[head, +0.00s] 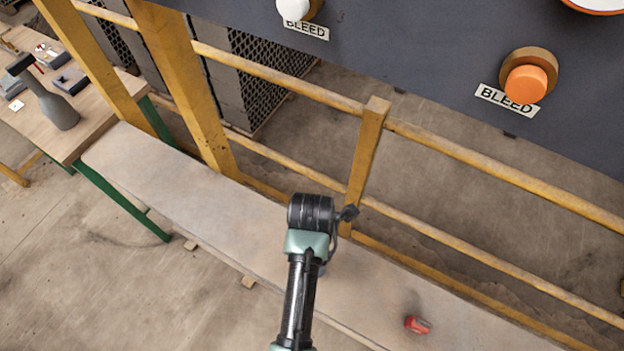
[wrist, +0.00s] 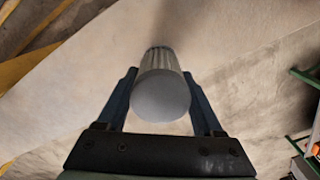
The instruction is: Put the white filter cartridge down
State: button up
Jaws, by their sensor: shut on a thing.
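The white filter cartridge (wrist: 160,95) shows in the wrist view as a pale cylinder with a flat round end facing the camera and a ribbed side. My gripper (wrist: 160,76) is shut on it, with one dark finger on each side. Beneath it is the long pale plank (wrist: 235,60), which also shows in the head view (head: 185,185). I cannot tell whether the cartridge touches the plank. In the head view my arm reaches over the plank near a yellow post, and the cartridge is hidden there.
A small red object (head: 417,324) lies on the plank at lower right. Yellow rails (head: 450,150) run behind the plank. A dark panel (head: 420,50) with an orange knob (head: 525,83) hangs above. A wooden workbench (head: 95,105) with tools stands left. The plank's left stretch is clear.

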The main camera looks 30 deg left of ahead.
jog(key=shift+f+p, duration=0.3)
jog(key=shift+f, duration=1.6)
jog(key=shift+w, duration=0.1)
jog(key=shift+f, duration=0.15)
jog(key=o, duration=1.4)
jog(key=shift+o, duration=0.2)
notch_tip(320, 180, up, 12)
jog(key=shift+r+b, duration=0.15)
jog(key=shift+b, duration=0.25)
